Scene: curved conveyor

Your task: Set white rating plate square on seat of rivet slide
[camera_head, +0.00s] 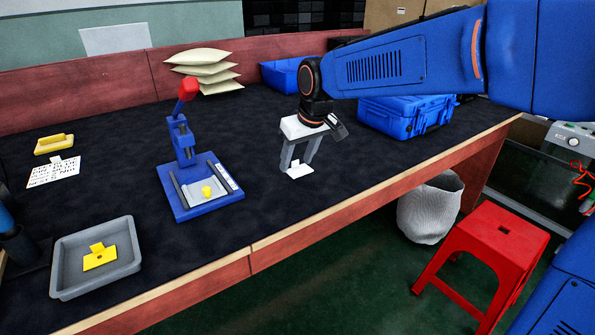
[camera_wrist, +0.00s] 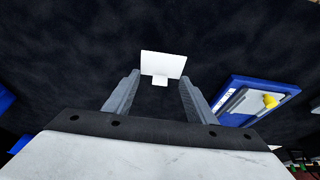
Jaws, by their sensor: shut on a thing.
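My gripper (camera_head: 297,165) is shut on the white rating plate (camera_head: 299,171), which shows at its fingertips over the dark table. In the wrist view the plate (camera_wrist: 163,63) lies just beyond the fingertips (camera_wrist: 160,80), with a small tab pointing back between them. I cannot tell whether the plate touches the table. The rivet slide (camera_head: 205,192) is left of my gripper, on a blue base under a press with a red handle (camera_head: 188,88). A small yellow piece (camera_head: 207,191) sits on its grey bed. In the wrist view the slide (camera_wrist: 250,101) is at the right.
A grey tray (camera_head: 60,282) holding a yellow plate (camera_head: 100,257) stands front left. A printed card (camera_head: 54,172) and a yellow block (camera_head: 54,144) lie at left. Cream pouches (camera_head: 205,70), a blue bin (camera_head: 281,75) and a blue case (camera_head: 405,114) stand behind. Bare table separates gripper and slide.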

